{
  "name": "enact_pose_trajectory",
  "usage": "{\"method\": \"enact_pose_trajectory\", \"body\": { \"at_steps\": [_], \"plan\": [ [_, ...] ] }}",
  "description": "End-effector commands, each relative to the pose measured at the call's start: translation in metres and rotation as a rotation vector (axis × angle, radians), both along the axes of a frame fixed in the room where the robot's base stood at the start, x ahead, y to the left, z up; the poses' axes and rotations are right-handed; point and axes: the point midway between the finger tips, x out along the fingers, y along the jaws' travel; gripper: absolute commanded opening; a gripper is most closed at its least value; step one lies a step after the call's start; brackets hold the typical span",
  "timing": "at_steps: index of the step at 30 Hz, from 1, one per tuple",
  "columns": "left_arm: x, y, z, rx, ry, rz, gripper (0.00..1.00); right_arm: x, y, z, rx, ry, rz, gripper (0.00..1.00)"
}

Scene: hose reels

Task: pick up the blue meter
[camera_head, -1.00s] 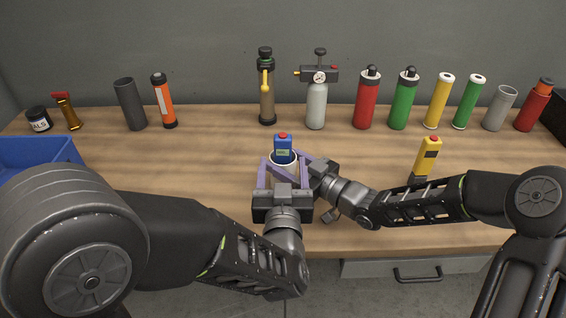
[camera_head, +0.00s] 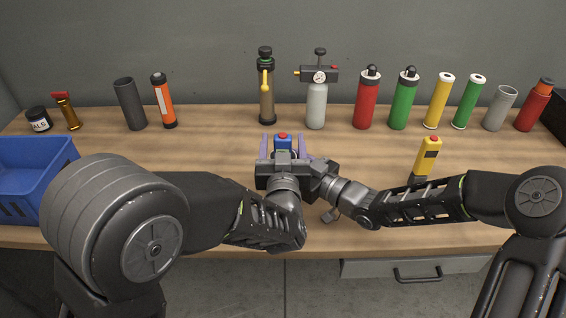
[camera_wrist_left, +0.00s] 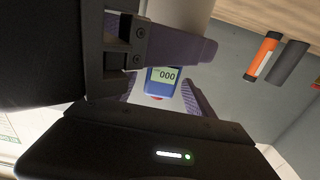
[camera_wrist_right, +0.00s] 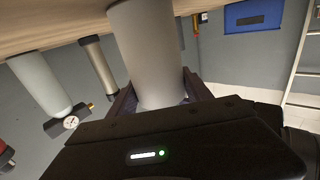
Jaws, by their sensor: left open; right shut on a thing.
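The blue meter (camera_head: 283,141), with a red button on top, stands upright in the middle of the bench. My left gripper (camera_head: 284,146) is open, with its purple fingers on either side of the meter. In the left wrist view the meter (camera_wrist_left: 162,80) shows a "000" display between the fingers, with a pale grey cup (camera_wrist_left: 185,14) beyond it. In the right wrist view my right gripper (camera_wrist_right: 160,95) is shut on this cup (camera_wrist_right: 147,45). In the head view the left hand hides the cup and the right fingers.
A yellow meter (camera_head: 428,157) stands to the right, near the right forearm. A blue crate (camera_head: 30,170) is at the left. Bottles and tubes, including a gauge cylinder (camera_head: 317,105) and red canister (camera_head: 367,100), line the back. The bench between is clear.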

Motion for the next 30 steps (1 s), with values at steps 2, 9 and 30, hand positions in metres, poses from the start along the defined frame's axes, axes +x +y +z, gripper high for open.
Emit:
{"method": "enact_pose_trajectory", "body": {
  "at_steps": [2, 9, 30],
  "plan": [
    [0.0046, -0.0004, -0.0004, 0.001, 0.001, -0.001, 0.64, 0.0001, -0.0001, 0.0002, 0.000, 0.000, 0.000, 0.15],
    [0.0049, -0.0005, -0.0003, 0.001, 0.001, -0.002, 0.64, 0.0001, -0.0001, 0.0001, 0.000, 0.000, 0.000, 0.15],
    [0.0047, -0.0004, -0.0001, 0.000, 0.001, -0.001, 0.35, 0.0001, 0.0001, 0.0002, 0.000, 0.000, 0.000, 0.15]
  ]
}}
